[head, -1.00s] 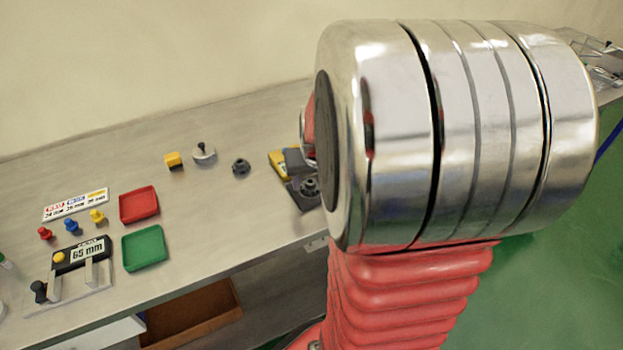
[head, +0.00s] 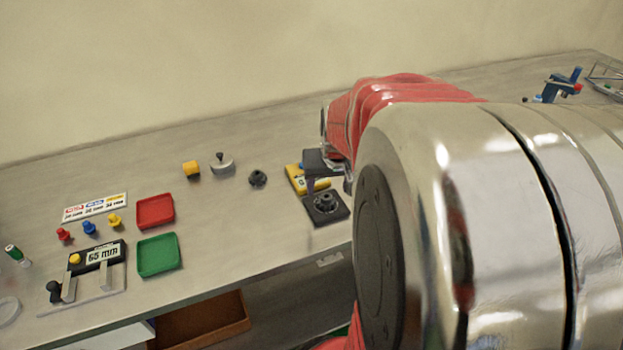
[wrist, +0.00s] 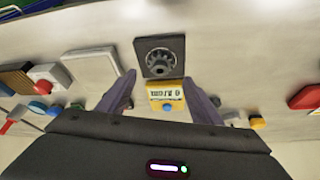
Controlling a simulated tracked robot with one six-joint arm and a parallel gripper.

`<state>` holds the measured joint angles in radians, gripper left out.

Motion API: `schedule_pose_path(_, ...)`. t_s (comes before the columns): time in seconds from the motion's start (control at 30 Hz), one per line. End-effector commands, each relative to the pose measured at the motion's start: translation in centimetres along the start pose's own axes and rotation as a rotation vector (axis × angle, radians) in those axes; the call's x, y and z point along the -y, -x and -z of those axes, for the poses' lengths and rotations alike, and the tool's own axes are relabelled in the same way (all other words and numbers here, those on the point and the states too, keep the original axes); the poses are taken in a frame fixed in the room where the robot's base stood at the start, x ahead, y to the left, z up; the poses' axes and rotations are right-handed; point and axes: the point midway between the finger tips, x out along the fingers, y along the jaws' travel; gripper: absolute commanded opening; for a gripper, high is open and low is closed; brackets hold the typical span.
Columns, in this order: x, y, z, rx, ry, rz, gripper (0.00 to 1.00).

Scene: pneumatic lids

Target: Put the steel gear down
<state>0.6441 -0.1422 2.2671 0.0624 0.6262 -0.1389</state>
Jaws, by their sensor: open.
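The steel gear (wrist: 160,61), dark grey with teeth and a centre hole, sits on a dark square plate (wrist: 178,47) in the wrist view. In the head view the gear (head: 325,202) rests on the same plate (head: 338,212) near the bench's front edge. In the head view my arm hides part of the gripper.
A yellow unit with a display (head: 296,178) adjoins the plate. Bare bench lies between.

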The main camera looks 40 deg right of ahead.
Motion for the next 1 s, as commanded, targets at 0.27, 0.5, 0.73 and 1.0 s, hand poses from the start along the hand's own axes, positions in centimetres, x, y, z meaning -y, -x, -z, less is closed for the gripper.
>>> schedule_pose_path(0.27, 0.0, 4.1, 0.1, -0.003, 0.000, 0.000, 0.59)
schedule_pose_path(0.5, 0.0, 6.2, 0.0, 0.000, 0.000, 0.000, 0.59)
schedule_pose_path(0.73, 0.0, 6.4, 0.0, 0.001, 0.000, 0.000, 0.59)
schedule_pose_path(1.0, 0.1, 6.3, 0.0, 0.001, 0.000, 0.001, 0.59)
